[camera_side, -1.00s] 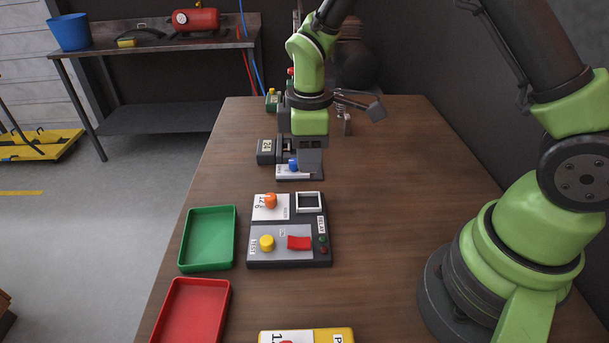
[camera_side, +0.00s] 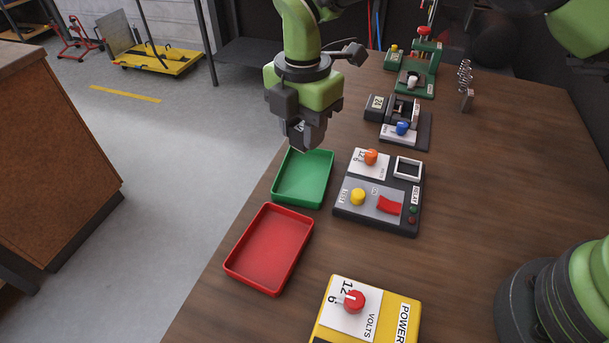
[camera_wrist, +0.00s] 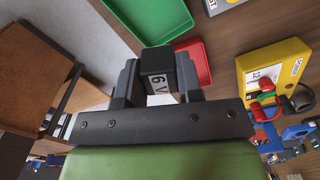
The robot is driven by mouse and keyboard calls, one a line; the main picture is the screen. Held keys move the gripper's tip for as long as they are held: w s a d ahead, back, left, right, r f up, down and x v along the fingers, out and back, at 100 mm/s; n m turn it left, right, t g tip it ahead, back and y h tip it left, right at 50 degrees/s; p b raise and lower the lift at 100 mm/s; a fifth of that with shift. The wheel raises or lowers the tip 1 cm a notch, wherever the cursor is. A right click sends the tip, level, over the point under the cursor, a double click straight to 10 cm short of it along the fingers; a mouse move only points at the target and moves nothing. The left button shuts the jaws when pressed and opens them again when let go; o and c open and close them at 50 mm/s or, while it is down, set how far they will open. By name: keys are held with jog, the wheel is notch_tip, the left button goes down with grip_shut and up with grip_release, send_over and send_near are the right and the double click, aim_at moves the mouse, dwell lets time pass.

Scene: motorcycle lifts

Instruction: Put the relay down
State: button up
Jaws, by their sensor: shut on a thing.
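The relay is a small black block with a white "6 V" label; it shows in the wrist view (camera_wrist: 158,64), between my fingers. My gripper (camera_side: 304,142) is shut on it, above the far end of the green tray (camera_side: 305,187). In the side view the fingers hide most of the relay; a bit of label shows. The green tray is empty and also shows in the wrist view (camera_wrist: 148,14). The red tray (camera_side: 268,252), nearer the camera, is empty too. The relay appears clear of both trays.
Right of the trays is a dark test panel (camera_side: 350,208) with knobs, a red switch and an empty square socket. A yellow power box (camera_side: 390,318) is at the front. A gauge with a blue knob (camera_side: 402,128) and a green press (camera_side: 418,72) stand behind.

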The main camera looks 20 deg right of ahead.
send_over(300, 190)
notch_tip(300, 190, down, 6)
jog(key=shift+r, duration=0.2)
jog(key=shift+f, duration=2.2)
jog(key=shift+f, duration=0.15)
jog(key=o, duration=0.7)
notch_tip(300, 190, up, 12)
jog(key=shift+r, duration=0.15)
jog(key=shift+d+r, duration=0.1)
